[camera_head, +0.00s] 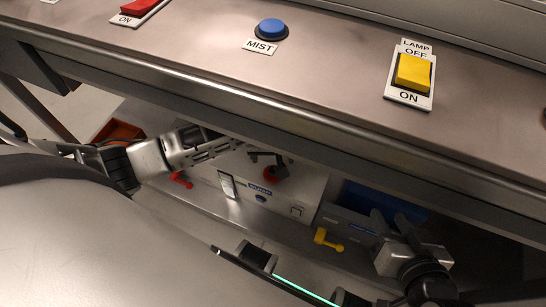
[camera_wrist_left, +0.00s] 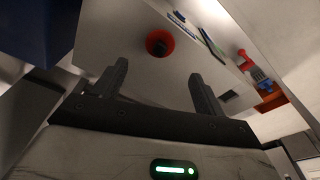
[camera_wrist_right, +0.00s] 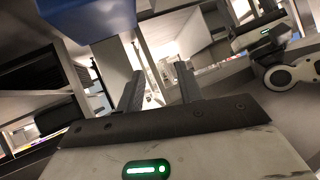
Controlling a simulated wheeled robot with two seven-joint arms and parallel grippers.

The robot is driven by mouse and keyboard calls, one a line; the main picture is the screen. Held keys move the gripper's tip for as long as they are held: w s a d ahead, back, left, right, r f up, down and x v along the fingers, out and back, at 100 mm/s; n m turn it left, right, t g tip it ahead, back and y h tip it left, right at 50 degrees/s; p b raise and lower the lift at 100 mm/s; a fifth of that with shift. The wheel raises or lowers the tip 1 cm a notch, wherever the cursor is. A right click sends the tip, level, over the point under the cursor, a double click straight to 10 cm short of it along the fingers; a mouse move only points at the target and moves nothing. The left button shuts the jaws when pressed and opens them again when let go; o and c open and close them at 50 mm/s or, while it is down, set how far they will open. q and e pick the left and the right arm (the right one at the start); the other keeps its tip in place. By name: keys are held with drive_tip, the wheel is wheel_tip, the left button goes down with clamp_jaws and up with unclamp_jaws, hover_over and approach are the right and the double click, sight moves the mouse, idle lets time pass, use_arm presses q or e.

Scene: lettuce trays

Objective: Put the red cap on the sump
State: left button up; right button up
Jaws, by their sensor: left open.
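A round red piece with a dark centre (camera_wrist_left: 159,43) shows on the pale panel of a low cabinet (camera_head: 310,187) under the bench. It also shows in the head view (camera_head: 275,173). I cannot tell whether it is the loose red cap or a fitting of the sump. My left gripper (camera_wrist_left: 158,86) is open, with the red piece beyond its fingertips and nothing between the fingers. My right gripper (camera_wrist_right: 160,88) is open and empty, away from the red piece and near a blue box (camera_wrist_right: 90,15). Neither sump nor cap is otherwise clear.
The bench (camera_head: 190,45) overhangs the work area; it bears a red switch (camera_head: 138,7), a blue mist button (camera_head: 271,28) and a yellow lamp switch (camera_head: 413,72). Below are an orange bin (camera_head: 118,131), a red handle (camera_head: 181,180) and a yellow handle (camera_head: 326,240).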

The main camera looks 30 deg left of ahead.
use_arm(q)
drive_tip(key=s+d+r+m+t+h, duration=0.3)
drive_tip(key=s+d+m+h, duration=0.25)
drive_tip(key=d, duration=0.45)
drive_tip(key=s+a+r+m+t, duration=0.1)
drive_tip(key=s+r+m+t, duration=0.1)
drive_tip(key=r+t, duration=0.3)
drive_tip(key=shift+p+v, duration=0.3)
drive_tip(key=shift+v, duration=0.65)
use_arm(e)
drive_tip(key=shift+s+d+f+g, duration=0.1)
drive_tip(key=shift+d+f+g, duration=0.05)
drive_tip(key=shift+f+g, duration=0.15)
use_arm(q)
drive_tip(key=shift+d+h, duration=0.15)
drive_tip(key=shift+h, duration=0.1)
